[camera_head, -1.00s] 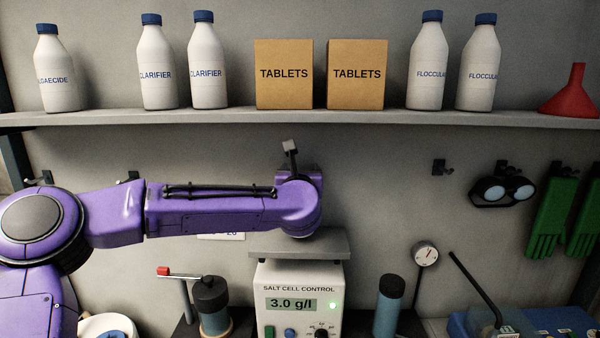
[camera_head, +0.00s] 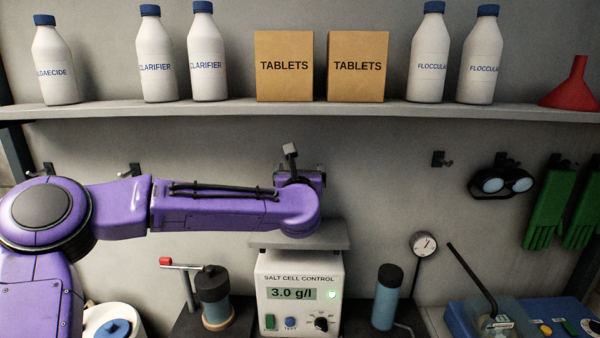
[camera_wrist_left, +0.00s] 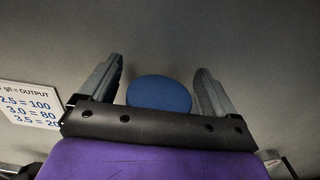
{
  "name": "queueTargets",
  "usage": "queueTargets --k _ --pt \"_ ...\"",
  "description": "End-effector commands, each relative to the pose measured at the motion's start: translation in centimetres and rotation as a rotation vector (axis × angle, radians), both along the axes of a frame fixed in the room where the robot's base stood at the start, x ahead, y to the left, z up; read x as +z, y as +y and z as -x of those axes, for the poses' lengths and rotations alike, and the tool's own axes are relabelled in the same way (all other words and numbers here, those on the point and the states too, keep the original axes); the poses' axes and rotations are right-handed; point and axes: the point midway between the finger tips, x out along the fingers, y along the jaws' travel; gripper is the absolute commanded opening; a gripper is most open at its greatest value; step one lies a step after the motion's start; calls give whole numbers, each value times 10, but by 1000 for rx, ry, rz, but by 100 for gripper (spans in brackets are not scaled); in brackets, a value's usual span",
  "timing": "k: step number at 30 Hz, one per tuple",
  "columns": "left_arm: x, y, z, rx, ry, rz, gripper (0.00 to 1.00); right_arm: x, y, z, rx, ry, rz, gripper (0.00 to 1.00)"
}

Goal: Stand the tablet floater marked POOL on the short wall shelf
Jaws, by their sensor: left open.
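A round blue top, which I take to be the tablet floater's (camera_wrist_left: 159,94), shows between my fingers in the left wrist view. The rest of it is hidden behind my gripper's dark front edge, and no POOL mark shows. In the head view my left wrist covers it. My left gripper (camera_wrist_left: 158,78) is open, with one finger on each side of the blue top; contact cannot be seen. A short grey slab, apparently the short wall shelf (camera_head: 335,236), lies just below my left wrist, above the salt cell control box. My right gripper is not in view.
A long shelf (camera_head: 220,110) with bottles, TABLETS boxes and a red funnel (camera_head: 572,88) runs above my arm. The control box (camera_head: 300,300) stands below the slab. Wall hooks, goggles (camera_head: 502,184) and green gloves (camera_head: 550,212) hang right. Bare wall lies right of my wrist.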

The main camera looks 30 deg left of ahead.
Motion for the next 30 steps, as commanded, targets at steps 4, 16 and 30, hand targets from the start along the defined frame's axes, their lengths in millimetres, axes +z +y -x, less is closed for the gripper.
queueTargets --k 4,16,30 --pt "-3 -7 13 -3 -3 0 90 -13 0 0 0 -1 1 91" --pt "-2 -48 97 -2 -3 -1 90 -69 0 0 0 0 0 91" --pt "2 -53 108 0 0 -1 90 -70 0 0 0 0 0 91"
